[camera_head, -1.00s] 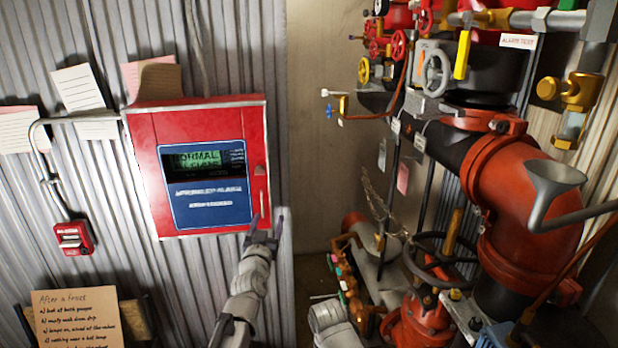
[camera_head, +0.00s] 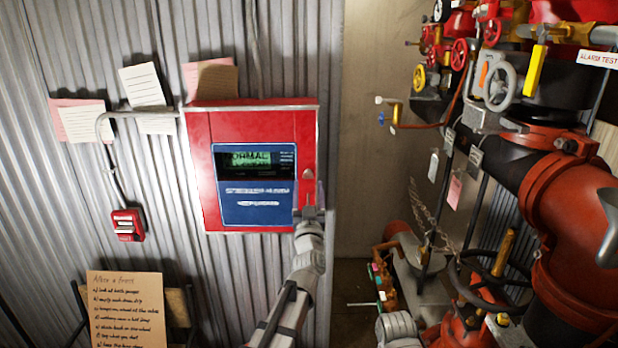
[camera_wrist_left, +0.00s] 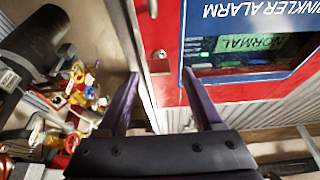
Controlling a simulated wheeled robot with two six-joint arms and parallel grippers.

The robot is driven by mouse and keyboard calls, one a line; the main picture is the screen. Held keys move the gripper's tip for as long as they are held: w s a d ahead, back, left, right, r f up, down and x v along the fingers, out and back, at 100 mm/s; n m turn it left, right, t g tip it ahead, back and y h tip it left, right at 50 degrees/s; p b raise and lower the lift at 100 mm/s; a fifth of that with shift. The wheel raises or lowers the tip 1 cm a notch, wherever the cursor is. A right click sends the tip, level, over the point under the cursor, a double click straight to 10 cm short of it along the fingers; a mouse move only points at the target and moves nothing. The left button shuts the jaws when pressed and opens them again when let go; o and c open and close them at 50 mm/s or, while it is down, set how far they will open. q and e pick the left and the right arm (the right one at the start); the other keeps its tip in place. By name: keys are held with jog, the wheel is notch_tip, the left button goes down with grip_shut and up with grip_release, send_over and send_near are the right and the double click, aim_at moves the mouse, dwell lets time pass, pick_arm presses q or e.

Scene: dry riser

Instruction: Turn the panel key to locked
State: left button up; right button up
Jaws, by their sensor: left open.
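The red alarm panel (camera_head: 250,122) hangs on the corrugated wall, with a blue face and a green display reading NORMAL. A small metal key lock (camera_head: 307,173) sits on the red strip at its right side. The lock also shows in the left wrist view (camera_wrist_left: 160,56), between and beyond the fingertips. My left gripper (camera_head: 309,203) is open and empty, just below the lock at the panel's lower right. Its dark fingers (camera_wrist_left: 160,80) are spread in the left wrist view. I cannot tell the key's exact angle.
Red pipes (camera_head: 575,225) and valves fill the right side. A red call point (camera_head: 128,225) is on the wall at left, and a handwritten card (camera_head: 125,308) is below. Paper notes (camera_head: 145,87) hang left of the panel.

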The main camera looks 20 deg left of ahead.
aim_at(308, 178)
pick_arm(q)
jog(key=p+x, duration=0.1)
jog(key=x, duration=0.2)
jog(key=shift+w+r, duration=0.1)
jog(key=shift+w, duration=0.25)
grip_shut()
